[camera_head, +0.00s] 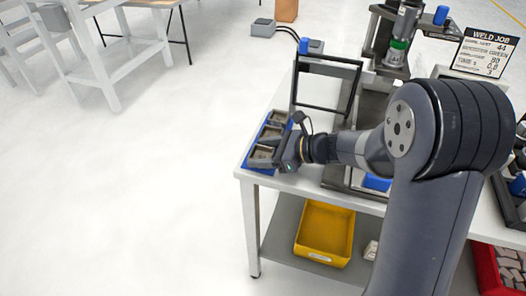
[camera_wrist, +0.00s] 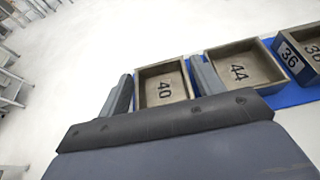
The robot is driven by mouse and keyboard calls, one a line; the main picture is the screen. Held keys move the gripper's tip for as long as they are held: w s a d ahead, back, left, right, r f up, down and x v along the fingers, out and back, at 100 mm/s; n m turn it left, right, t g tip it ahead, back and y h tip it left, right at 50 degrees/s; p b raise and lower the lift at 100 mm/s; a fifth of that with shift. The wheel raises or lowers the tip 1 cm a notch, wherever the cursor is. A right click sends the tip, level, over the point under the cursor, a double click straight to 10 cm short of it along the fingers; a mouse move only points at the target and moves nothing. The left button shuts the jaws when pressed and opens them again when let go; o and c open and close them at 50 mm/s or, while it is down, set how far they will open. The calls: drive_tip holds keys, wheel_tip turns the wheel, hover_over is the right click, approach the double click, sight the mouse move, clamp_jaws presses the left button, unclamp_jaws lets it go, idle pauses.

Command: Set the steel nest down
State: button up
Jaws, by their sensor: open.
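A steel nest marked 40 (camera_wrist: 163,94) is an open square tray in the wrist view. My gripper (camera_wrist: 161,68) is open, with one finger at each side of this nest. I cannot tell whether the fingers touch it. A steel nest marked 44 (camera_wrist: 240,66) is just right of it, and another marked 36 (camera_wrist: 291,57) is at the right edge. The nests show in a row on a blue mat (camera_head: 247,163) at the table's left end in the head view. My gripper (camera_head: 275,160) is at the near nest (camera_head: 261,153) and partly hides it.
A black frame (camera_head: 327,108) stands on the table beside the row. A sign headed WELD JOB (camera_head: 485,52) stands at the back right. A yellow bin (camera_head: 324,232) is on the lower shelf. The floor left of the table is clear.

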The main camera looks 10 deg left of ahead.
drive_tip(key=shift+r, duration=0.1)
drive_tip(key=shift+d+r, duration=0.2)
drive_tip(key=v, duration=1.1)
drive_tip(key=shift+d+p, duration=0.3)
drive_tip(key=shift+p, duration=0.05)
